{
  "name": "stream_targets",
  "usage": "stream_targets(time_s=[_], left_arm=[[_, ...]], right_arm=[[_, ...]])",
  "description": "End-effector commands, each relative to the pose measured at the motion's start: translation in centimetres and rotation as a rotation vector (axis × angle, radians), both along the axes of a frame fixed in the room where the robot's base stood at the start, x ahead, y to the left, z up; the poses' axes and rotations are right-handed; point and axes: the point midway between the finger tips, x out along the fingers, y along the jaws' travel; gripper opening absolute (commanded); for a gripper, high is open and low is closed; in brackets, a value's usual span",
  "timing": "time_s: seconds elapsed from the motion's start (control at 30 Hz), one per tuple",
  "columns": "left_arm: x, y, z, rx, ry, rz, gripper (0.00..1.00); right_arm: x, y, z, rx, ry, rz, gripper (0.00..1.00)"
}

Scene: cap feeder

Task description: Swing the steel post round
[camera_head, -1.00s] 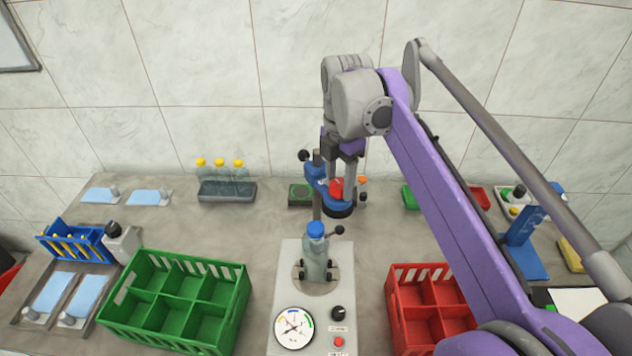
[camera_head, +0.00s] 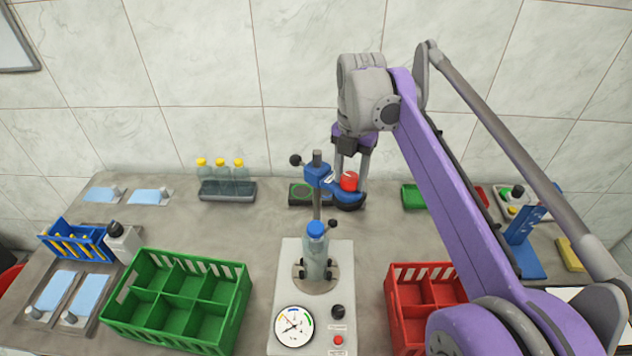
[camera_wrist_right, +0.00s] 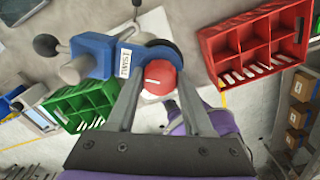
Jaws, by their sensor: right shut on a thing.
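The steel post (camera_head: 317,212) stands upright behind the bottle station and carries a blue swing arm (camera_head: 317,174) that points right. A red knob (camera_head: 349,181) sits on the arm's outer end, above a dark round disc. My right gripper (camera_head: 350,178) reaches down from above and is shut on the red knob. In the right wrist view, the red knob (camera_wrist_right: 160,77) lies between the two fingers, with the labelled blue arm (camera_wrist_right: 97,55) and the grey post top (camera_wrist_right: 75,70) to its left. My left gripper is not in view.
A blue-capped bottle (camera_head: 315,250) stands clamped on the station (camera_head: 286,265) before the post. A green crate (camera_head: 150,300) is left, a red crate (camera_head: 398,300) right. Yellow-capped bottles (camera_head: 220,175) stand in a grey tray behind. A black ball handle (camera_head: 295,160) sticks out left of the post.

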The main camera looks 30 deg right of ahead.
Motion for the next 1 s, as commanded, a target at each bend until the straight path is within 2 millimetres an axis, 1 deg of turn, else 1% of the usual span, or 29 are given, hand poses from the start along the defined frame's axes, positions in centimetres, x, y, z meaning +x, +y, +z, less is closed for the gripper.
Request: stream_targets(time_s=[0.1, 0.23, 0.63, 1.0], left_arm=[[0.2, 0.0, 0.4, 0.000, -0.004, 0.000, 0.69], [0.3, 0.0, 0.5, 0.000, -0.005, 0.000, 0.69], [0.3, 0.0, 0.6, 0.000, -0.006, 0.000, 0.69], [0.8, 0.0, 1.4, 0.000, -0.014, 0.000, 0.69]], right_arm=[[0.4, -0.7, 0.2, -0.001, -0.003, 0.073, 0.02], [0.5, -1.1, 0.1, 0.000, -0.002, 0.126, 0.02], [0.7, -1.3, 0.1, 0.000, -0.001, 0.159, 0.02], [1.9, -2.8, 0.1, -0.001, -0.001, 0.381, 0.02]])
